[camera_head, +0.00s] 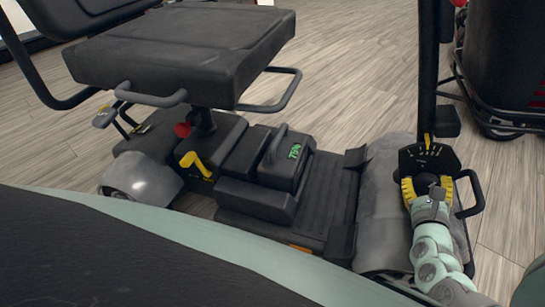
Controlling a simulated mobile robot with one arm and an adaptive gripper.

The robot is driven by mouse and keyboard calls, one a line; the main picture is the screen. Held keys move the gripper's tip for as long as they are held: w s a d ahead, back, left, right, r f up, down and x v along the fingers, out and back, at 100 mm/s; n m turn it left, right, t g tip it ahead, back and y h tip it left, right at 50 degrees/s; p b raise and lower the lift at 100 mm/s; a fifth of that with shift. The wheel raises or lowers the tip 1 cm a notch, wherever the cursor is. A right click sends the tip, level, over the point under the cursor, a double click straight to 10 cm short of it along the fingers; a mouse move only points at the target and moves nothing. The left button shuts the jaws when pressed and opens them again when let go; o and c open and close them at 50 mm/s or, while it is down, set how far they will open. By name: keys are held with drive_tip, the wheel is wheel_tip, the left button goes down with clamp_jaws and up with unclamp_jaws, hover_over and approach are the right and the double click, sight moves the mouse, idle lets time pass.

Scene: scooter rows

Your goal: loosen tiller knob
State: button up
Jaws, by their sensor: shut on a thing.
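The tiller (428,75) of the scooter rises as a black post at the right. At its foot is a black plate with a marked scale (428,157) and a small yellow pointer. My gripper (428,184) is at the plate, with its yellow-edged fingers on both sides of a dark round knob (427,181). It is shut on this knob, which is mostly hidden by the fingers and my wrist. My pale green and grey arm reaches up from the bottom right.
The scooter's black seat (185,50) is at upper left. A yellow lever (197,165) and red knob (183,129) sit under it. A battery box with a green display (295,151) stands mid-deck. A black loop handle (470,195) is close right of my gripper. Another scooter (505,60) stands upper right.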

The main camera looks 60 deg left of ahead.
drive_tip(key=n, duration=0.3)
drive_tip(key=n+p, duration=0.1)
drive_tip(key=n, duration=0.2)
drive_tip(key=shift+s+a+r+n, duration=0.1)
drive_tip(key=shift+a+r+n, duration=0.1)
drive_tip(key=shift+n, duration=0.1)
drive_tip(key=shift+f+n+p, duration=0.15)
drive_tip(key=shift+n+p, duration=0.45)
drive_tip(key=shift+n, duration=1.3)
drive_tip(key=o, duration=0.9)
drive_tip(key=shift+f, duration=0.1)
drive_tip(key=shift+d, duration=0.1)
